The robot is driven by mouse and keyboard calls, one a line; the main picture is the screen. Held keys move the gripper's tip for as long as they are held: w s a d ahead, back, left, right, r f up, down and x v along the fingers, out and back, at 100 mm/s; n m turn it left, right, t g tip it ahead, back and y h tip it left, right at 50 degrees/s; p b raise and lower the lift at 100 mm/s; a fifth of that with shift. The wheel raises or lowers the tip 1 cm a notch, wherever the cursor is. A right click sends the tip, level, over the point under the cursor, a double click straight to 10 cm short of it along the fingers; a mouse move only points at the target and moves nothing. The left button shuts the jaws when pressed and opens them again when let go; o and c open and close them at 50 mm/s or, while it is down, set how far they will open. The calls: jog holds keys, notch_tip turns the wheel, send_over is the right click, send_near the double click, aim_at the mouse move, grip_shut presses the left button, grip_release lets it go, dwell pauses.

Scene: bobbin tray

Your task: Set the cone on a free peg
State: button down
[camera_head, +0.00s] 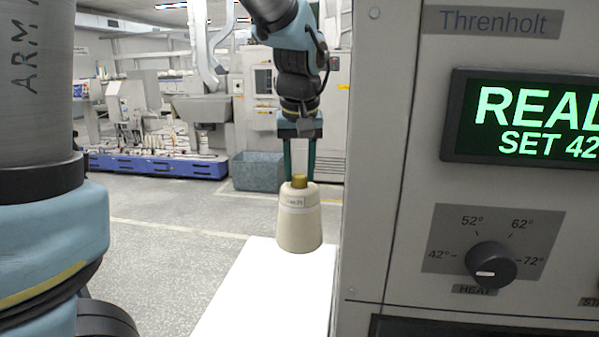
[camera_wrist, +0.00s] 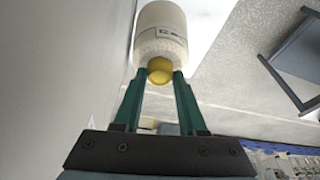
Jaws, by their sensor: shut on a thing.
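The cone (camera_head: 299,222) is a cream thread cone with a small label and a yellow top. My gripper (camera_head: 299,178) is shut on its yellow top, with one green finger on each side. The cone hangs upright, base down, in front of or over the far part of a bright white surface (camera_head: 262,300); I cannot tell the gap below it. In the wrist view the cone (camera_wrist: 162,28) sits beyond my gripper (camera_wrist: 160,76), its yellow top between the fingertips. No peg can be made out in either view.
A tall grey machine panel (camera_head: 385,170) with a green display (camera_head: 525,118) and a heat knob (camera_head: 490,265) stands close on the right. A grey bin (camera_head: 258,172) and a blue-edged machine (camera_head: 160,165) stand farther back. Open floor (camera_head: 165,260) lies to the left.

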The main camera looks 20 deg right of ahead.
notch_tip(320, 180, up, 3)
jog(key=shift+f+p, duration=0.2)
jog(key=shift+p, duration=0.5)
notch_tip(320, 180, up, 9)
jog(key=shift+f, duration=0.2)
